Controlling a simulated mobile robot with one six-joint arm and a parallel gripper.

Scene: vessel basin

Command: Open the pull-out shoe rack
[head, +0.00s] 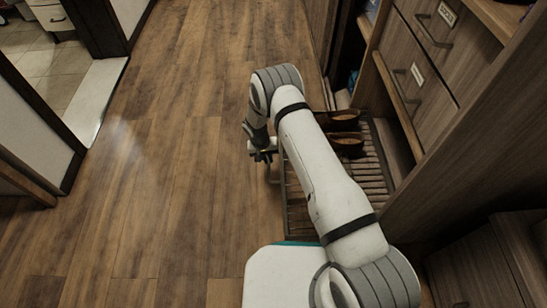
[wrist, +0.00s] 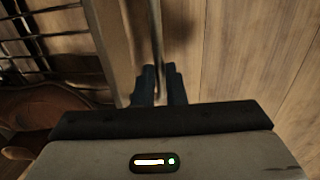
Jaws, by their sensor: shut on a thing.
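The pull-out shoe rack (head: 372,170) is a low slatted shelf that stands out of the cabinet on the right, over the floor. Brown shoes (head: 345,143) lie on it. My arm covers part of the rack in the head view. My gripper (head: 264,156) is at the rack's outer left side. In the wrist view, my gripper (wrist: 159,82) is shut on a thin metal bar, the rack handle (wrist: 157,38), which runs beside the rack's front panel (wrist: 113,40). The rack's dark bars and a brown shoe (wrist: 50,115) show at the left there.
The cabinet has drawers (head: 418,88) with handles above the rack and a wooden side panel (head: 460,140). The wooden floor (head: 180,170) left of my gripper is clear. A wall edge (head: 35,125) and a doorway stand at the far left.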

